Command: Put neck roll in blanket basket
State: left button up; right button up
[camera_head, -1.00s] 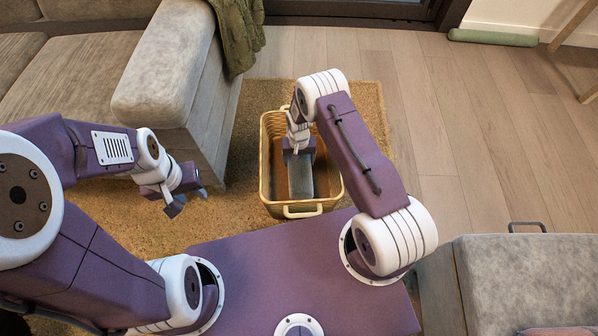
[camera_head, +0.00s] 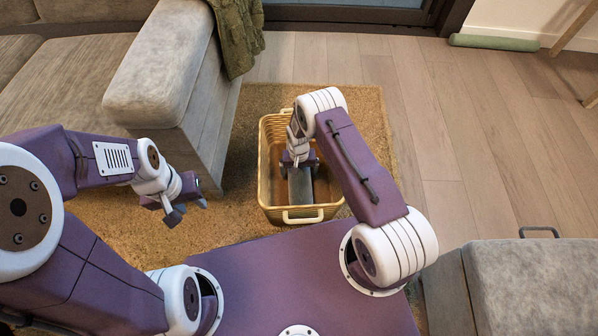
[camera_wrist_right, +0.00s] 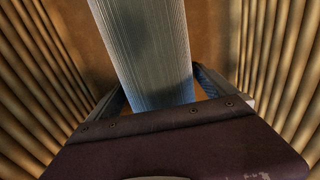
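The neck roll (camera_head: 300,188) is a grey ribbed cylinder inside the tan blanket basket (camera_head: 333,210), between its slatted walls. My right gripper (camera_head: 300,167) reaches down into the basket at the roll's far end. In the right wrist view the neck roll (camera_wrist_right: 148,45) runs between the two fingers of the right gripper (camera_wrist_right: 160,88), whose tips meet its sides. Whether the roll touches the basket floor is hard to tell. My left gripper (camera_head: 187,207) is open and empty, above the rug left of the basket.
The basket stands on a shag rug (camera_head: 110,220). A grey sofa (camera_head: 165,75) with a green throw (camera_head: 237,35) is close on the left. A grey upholstered seat (camera_head: 535,285) is at the lower right. The wooden floor (camera_head: 430,130) right of the basket is clear.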

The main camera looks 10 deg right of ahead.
notch_tip(320, 180, up, 12)
jog(key=p, duration=0.7)
jog(key=shift+r+p, duration=0.25)
jog(key=shift+p, duration=0.1)
jog(key=s+d+r, duration=0.2)
jog(key=s+r, duration=0.1)
jog(key=r, duration=1.1)
jog(key=s+d+r+n+t, duration=0.1)
jog(key=s+d+r+n, duration=0.1)
jog(key=s+r, duration=1.1)
notch_tip(320, 180, up, 44)
jog(key=s+p, duration=0.2)
jog(key=p, duration=4.3)
jog(key=shift+d+f, duration=0.2)
jog(key=shift+f, duration=0.05)
